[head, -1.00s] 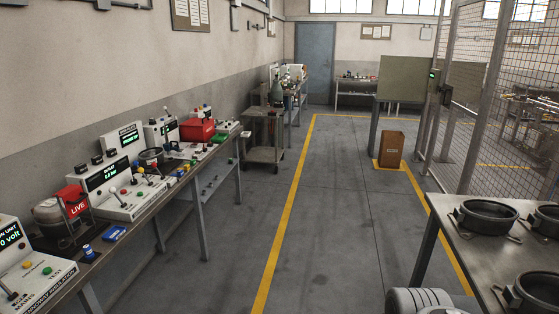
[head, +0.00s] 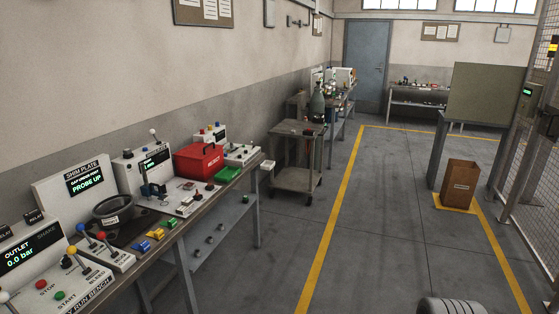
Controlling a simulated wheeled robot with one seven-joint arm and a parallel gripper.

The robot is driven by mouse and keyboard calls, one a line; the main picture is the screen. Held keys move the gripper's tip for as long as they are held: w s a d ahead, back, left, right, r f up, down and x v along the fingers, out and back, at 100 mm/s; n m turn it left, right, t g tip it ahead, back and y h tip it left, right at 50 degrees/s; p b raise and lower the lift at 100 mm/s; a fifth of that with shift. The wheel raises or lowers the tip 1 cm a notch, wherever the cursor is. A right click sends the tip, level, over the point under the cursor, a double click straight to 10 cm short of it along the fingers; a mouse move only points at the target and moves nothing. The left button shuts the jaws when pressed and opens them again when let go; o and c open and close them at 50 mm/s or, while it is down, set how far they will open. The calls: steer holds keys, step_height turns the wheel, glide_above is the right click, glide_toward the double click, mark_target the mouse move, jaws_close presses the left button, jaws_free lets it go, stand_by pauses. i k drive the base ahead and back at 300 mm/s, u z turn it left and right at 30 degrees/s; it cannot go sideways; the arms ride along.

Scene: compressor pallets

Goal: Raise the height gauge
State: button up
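A long workbench (head: 205,200) runs along the left wall with several white instrument panels. One panel (head: 75,185) has a screen reading SHIM PLATE and PROBE UP. A dark round casting (head: 119,212) sits in front of it. Right of that is a white unit (head: 128,170) with a small lit screen and a white-knobbed lever (head: 153,135). A small blue device (head: 153,190) stands in front of it. I cannot tell which of these is the height gauge. My gripper is not in view.
A red box (head: 198,160) and a green tray (head: 228,174) are on the bench. A grey cart (head: 298,178) stands beyond it. A brown bin (head: 459,184) stands right, near a mesh fence (head: 535,160). The floor (head: 390,240) between is clear.

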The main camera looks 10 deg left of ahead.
mark_target(148, 191)
steer(key=u, duration=0.4)
steer(key=i, duration=1.8)
steer(key=u, duration=1.7)
steer(key=i, duration=1.55)
steer(key=u, duration=0.7)
